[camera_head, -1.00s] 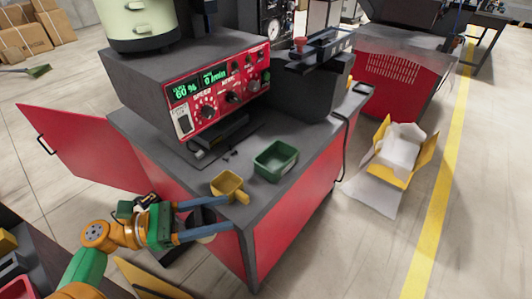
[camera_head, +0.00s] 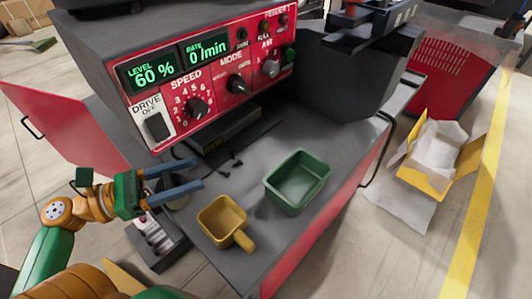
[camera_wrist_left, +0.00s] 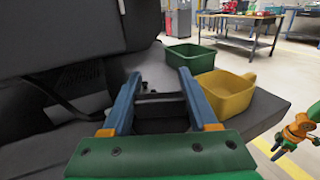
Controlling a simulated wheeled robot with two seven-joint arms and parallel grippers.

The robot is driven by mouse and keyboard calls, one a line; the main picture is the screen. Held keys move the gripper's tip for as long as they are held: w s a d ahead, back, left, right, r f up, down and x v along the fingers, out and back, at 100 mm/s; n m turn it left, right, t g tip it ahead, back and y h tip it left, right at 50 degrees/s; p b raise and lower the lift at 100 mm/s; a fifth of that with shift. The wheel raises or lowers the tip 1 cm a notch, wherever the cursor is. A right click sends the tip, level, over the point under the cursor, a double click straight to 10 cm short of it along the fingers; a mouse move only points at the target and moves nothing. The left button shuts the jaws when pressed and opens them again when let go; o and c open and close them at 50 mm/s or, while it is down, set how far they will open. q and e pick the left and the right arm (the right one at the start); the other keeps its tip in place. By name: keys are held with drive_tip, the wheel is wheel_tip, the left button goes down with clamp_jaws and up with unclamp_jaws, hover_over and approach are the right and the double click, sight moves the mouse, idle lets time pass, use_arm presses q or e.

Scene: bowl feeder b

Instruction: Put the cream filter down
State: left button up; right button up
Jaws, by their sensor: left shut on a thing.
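My left gripper (camera_head: 192,176) is at the left end of the grey cabinet top, its two blue fingers pointing right. I cannot tell whether the filter touches the surface. An orange and green part of my right arm shows at the right edge of the wrist view, its fingers too small to read.
A yellow scoop-like bin (camera_head: 224,222) and a green bin (camera_head: 297,181) stand right of the gripper on the cabinet top (camera_head: 262,238). Small dark screws (camera_head: 232,163) lie behind. The red control box (camera_head: 205,85) rises at the back. An open red door (camera_head: 62,125) is at left.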

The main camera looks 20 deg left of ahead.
use_arm(q)
drive_tip(key=b+x, duration=0.2)
drive_tip(key=x, duration=1)
drive_tip(key=shift+w+d, duration=0.2)
drive_tip(key=shift+w, duration=0.05)
drive_tip(key=shift+w+d, duration=0.5)
drive_tip(key=p+x, duration=0.1)
drive_tip(key=x, duration=0.2)
drive_tip(key=shift+r+p, duration=0.3)
drive_tip(key=shift+p, duration=0.1)
drive_tip(key=shift+w+d+f+b, duration=0.1)
drive_tip(key=shift+f+b, duration=0.3)
drive_tip(key=shift+f, duration=0.05)
drive_tip(key=shift+w+d+f+b, duration=0.1)
drive_tip(key=shift+f+b, duration=0.3)
drive_tip(key=shift+r, duration=0.2)
drive_tip(key=shift+a, duration=0.1)
drive_tip(key=shift+f, duration=0.1)
drive_tip(key=o, duration=1.4)
